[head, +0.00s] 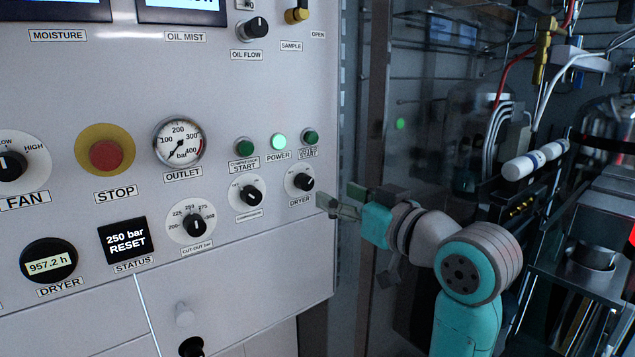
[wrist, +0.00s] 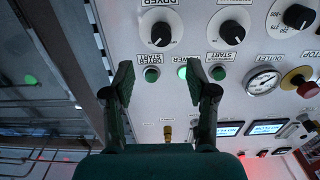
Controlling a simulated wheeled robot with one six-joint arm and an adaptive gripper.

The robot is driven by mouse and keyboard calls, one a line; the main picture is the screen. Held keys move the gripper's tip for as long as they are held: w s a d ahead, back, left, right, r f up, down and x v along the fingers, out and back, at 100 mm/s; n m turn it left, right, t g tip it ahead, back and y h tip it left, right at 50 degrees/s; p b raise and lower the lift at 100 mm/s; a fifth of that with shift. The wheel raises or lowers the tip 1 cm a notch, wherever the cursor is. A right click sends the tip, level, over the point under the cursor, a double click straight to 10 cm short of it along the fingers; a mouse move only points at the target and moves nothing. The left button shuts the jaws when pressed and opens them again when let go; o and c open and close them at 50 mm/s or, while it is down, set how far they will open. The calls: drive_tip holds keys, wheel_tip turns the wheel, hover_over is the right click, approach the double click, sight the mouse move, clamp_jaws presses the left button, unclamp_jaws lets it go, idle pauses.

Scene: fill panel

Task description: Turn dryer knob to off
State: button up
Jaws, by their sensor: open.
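The dryer knob (head: 304,182) is a black knob on a white round dial, at the right of the panel above its DRYER label. In the wrist view the picture is upside down, and the dryer knob (wrist: 161,36) shows at the top, beyond the fingertips. I cannot read its setting clearly. My gripper (head: 339,202) is just right of the knob in the head view, apart from it. In the wrist view my gripper (wrist: 160,74) is open and empty, with the green dryer start button (wrist: 152,74) showing between its fingers.
The compressor knob (head: 250,195) is close left of the dryer knob. The cut-out bar knob (head: 194,223) is further left. A lit power light (head: 279,141) and the red stop button (head: 106,155) are on the panel. Racks and cables lie right of the panel edge.

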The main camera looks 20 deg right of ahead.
sight(309, 182)
drive_tip(key=x, duration=0.9)
drive_tip(key=shift+f, duration=0.1)
clamp_jaws()
